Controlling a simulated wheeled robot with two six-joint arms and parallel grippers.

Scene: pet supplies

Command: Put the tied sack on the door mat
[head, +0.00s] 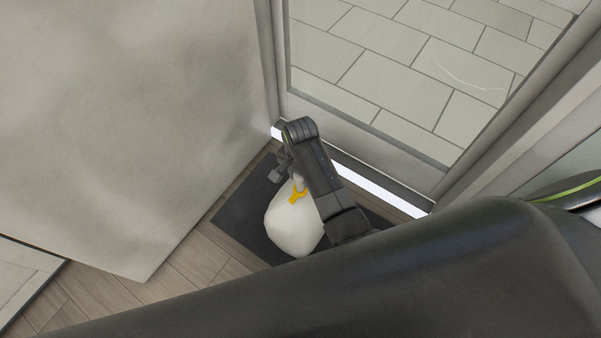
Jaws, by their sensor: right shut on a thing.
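The tied sack (290,225) is white with a yellow tie near its top. It shows in the head view over the dark grey door mat (237,213); I cannot tell whether it touches the mat. My right gripper (290,176) is at the tied top of the sack and shut on it. My right arm hides part of the sack's right side and much of the mat. My left gripper is not in view.
A glass door (420,60) with a pale frame stands just behind the mat. A plain grey wall (130,110) rises close on the left. Wooden floor (190,262) shows in front of the mat. My large dark arm link covers the lower right.

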